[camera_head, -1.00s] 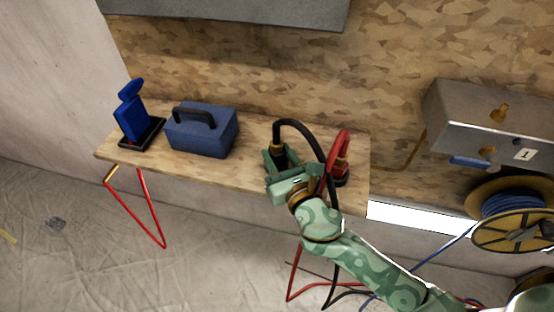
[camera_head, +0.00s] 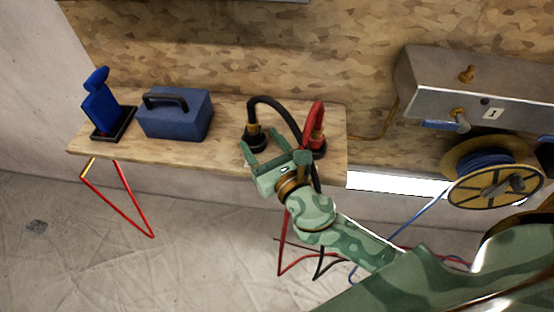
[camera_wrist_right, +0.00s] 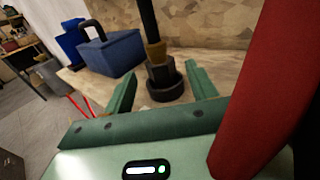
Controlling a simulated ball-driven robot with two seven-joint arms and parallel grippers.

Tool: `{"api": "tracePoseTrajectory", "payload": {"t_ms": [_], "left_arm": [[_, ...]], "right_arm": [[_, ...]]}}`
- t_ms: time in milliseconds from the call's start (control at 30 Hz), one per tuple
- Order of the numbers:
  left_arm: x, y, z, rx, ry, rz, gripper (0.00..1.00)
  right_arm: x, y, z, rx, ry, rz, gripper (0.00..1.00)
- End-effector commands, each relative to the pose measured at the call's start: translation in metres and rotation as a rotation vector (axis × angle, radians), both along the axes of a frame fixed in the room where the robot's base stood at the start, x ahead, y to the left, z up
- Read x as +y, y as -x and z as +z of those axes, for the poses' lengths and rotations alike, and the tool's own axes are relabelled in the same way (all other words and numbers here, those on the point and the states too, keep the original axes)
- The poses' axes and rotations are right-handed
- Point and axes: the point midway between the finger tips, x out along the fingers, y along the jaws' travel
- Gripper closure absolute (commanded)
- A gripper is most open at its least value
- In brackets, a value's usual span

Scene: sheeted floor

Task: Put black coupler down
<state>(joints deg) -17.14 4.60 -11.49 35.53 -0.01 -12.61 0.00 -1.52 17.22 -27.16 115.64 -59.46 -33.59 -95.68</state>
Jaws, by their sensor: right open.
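The black coupler (camera_head: 254,137) stands upright on the wooden bench (camera_head: 210,152), with a black hose rising from its brass collar and arching to the right. It also shows in the right wrist view (camera_wrist_right: 163,80), standing on its round black base. My right gripper (camera_head: 266,150) is open; its two green fingers (camera_wrist_right: 163,88) are apart, one on each side of the coupler in the wrist view, with the coupler beyond the palm and free of the fingers. My left gripper is not in view.
A blue toolbox (camera_head: 180,122) and a blue device on a black tray (camera_head: 103,110) are at the bench's left. A metal box (camera_head: 440,92) and hose reel (camera_head: 495,178) are at the right.

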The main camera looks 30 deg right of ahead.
Motion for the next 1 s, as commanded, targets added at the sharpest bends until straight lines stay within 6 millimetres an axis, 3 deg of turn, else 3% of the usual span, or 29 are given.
{"api": "tracePoseTrajectory", "payload": {"t_ms": [200, 400, 1000], "left_arm": [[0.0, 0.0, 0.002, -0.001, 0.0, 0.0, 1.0], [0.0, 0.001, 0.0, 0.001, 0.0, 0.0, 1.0], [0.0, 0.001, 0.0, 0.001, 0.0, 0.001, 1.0]], "right_arm": [[-0.003, 0.053, -0.001, 0.004, 0.0, 0.001, 0.43], [-0.005, 0.08, -0.001, 0.002, 0.0, 0.0, 0.43], [-0.005, 0.085, 0.0, 0.0, 0.0, 0.0, 0.43]]}}
